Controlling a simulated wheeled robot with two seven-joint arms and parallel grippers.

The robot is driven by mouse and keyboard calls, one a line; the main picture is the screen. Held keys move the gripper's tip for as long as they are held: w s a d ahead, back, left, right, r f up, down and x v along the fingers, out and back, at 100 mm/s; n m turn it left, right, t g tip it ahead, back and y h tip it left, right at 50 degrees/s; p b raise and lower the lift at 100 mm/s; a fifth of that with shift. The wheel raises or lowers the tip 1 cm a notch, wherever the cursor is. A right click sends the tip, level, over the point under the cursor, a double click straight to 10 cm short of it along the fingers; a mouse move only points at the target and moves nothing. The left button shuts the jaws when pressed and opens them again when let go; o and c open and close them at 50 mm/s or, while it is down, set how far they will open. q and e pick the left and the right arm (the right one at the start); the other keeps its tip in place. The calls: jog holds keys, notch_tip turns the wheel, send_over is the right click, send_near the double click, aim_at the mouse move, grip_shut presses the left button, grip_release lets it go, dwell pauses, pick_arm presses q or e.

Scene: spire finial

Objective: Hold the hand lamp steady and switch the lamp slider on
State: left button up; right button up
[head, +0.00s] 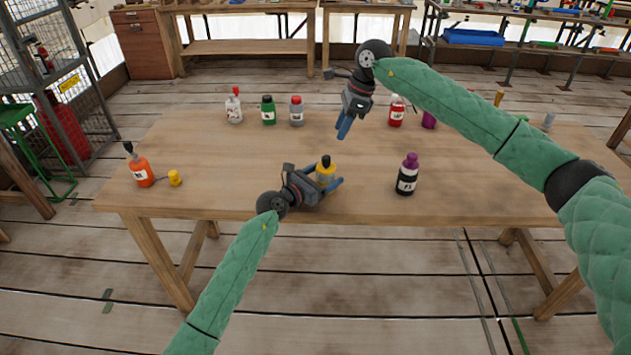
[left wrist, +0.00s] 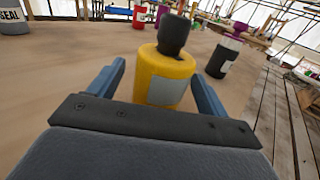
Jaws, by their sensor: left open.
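A squat yellow body with a grey panel and a black top (head: 326,172) stands upright near the table's front edge. It looks like a bottle, and I cannot tell whether it is the hand lamp. My left gripper (head: 334,184) is open, with its blue fingers on either side of it. In the left wrist view the yellow body (left wrist: 164,78) sits between the fingers with gaps on both sides. No slider can be made out. My right gripper (head: 344,127) hangs fingers down above the table, farther back. Its fingers look close together, but their opening is unclear.
On the wooden table (head: 240,190), an orange bottle (head: 138,165) and a small yellow cylinder (head: 175,178) stand at the left. A purple-topped black bottle (head: 407,175) stands right of my left gripper. Several bottles line the back, including a green one (head: 268,111). The table's left middle is clear.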

pick_arm(q)
jog(key=shift+x, duration=1.25)
